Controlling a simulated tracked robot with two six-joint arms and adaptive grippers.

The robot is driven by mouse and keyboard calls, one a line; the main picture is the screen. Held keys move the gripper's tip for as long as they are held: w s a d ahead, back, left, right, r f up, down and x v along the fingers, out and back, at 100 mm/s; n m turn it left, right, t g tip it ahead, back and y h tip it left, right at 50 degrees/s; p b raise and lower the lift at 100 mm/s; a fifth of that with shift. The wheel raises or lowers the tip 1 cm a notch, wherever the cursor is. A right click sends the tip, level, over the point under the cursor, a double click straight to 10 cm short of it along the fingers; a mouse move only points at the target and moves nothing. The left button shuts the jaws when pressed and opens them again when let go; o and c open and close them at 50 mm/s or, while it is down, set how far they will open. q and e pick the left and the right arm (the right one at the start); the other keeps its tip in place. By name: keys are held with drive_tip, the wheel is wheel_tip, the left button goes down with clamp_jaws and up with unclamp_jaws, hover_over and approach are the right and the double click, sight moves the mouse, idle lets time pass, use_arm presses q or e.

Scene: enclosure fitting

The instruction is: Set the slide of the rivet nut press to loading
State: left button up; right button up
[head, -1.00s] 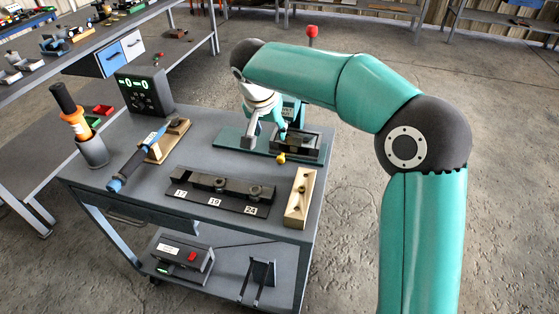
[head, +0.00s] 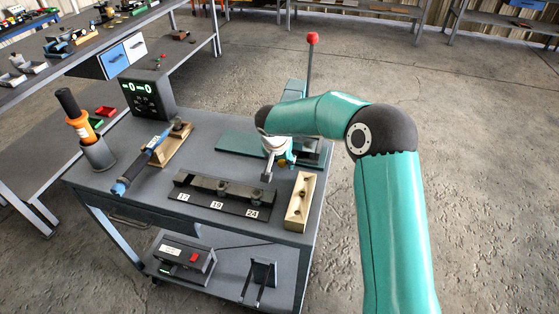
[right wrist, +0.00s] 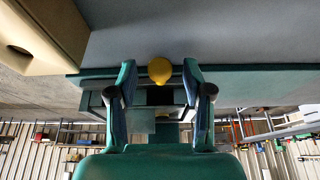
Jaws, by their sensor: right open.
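The rivet nut press stands at the back right of the cart, with a teal base plate (head: 235,144) and a tall lever with a red knob (head: 312,39). My right arm hides much of the press, including most of its slide. The slide's yellow knob (right wrist: 160,70) shows clearly in the right wrist view. My right gripper (right wrist: 160,78) is open, with one finger on each side of the knob and a gap on both sides. In the head view the right gripper (head: 268,170) points down at the press's front edge. My left gripper is not in view.
In front of the press lie a dark rail (head: 222,196) marked 17, 19 and 24 and a wooden block (head: 299,201).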

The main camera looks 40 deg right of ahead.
drive_tip(key=shift+f, duration=0.2)
clamp_jaws()
